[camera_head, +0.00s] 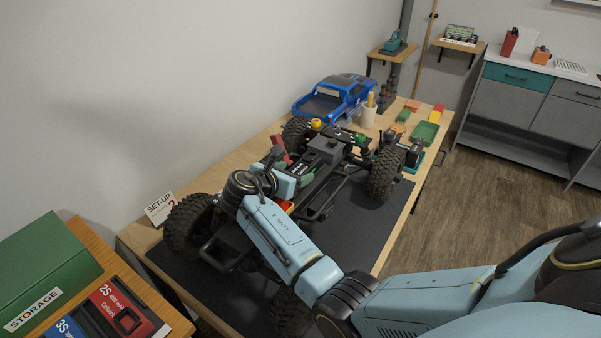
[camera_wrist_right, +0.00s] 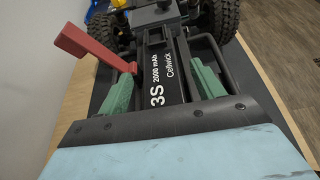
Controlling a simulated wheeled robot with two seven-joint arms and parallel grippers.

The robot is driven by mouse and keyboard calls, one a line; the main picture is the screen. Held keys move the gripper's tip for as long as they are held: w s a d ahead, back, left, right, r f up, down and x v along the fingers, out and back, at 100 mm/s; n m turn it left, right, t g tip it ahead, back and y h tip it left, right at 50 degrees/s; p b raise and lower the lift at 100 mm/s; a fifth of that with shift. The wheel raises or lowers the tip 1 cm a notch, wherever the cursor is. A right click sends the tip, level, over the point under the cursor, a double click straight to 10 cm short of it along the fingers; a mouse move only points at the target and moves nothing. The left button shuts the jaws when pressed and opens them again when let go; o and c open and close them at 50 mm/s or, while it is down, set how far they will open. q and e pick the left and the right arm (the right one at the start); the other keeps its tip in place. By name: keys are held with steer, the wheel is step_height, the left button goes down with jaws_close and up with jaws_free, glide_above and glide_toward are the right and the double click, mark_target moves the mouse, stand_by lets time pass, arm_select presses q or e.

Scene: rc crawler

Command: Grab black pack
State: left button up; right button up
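The black pack (camera_wrist_right: 178,80) lies in the chassis of the crawler (camera_head: 386,172), its label reading "3S 2000 mAh Cellwick" in the right wrist view. My right gripper (camera_wrist_right: 160,88) is open, with one green finger on each side of the pack. Gaps show between the fingers and the pack, and I see no grip on it. In the head view my right arm reaches over the crawler and hides much of the pack. A red lever (camera_wrist_right: 92,48) stands raised beside the pack. My left gripper is not in view.
The crawler stands on a dark mat (camera_head: 372,222) on a wooden bench. A blue truck body (camera_head: 335,98) sits behind it. At the lower left are a green storage box (camera_head: 45,265) and a red 2S pack (camera_head: 122,310). A set-up card (camera_head: 160,208) stands near the bench's left edge.

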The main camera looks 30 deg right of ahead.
steer(key=shift+d, duration=0.1)
steer(key=c, duration=1.2)
steer(key=shift+o, duration=0.2)
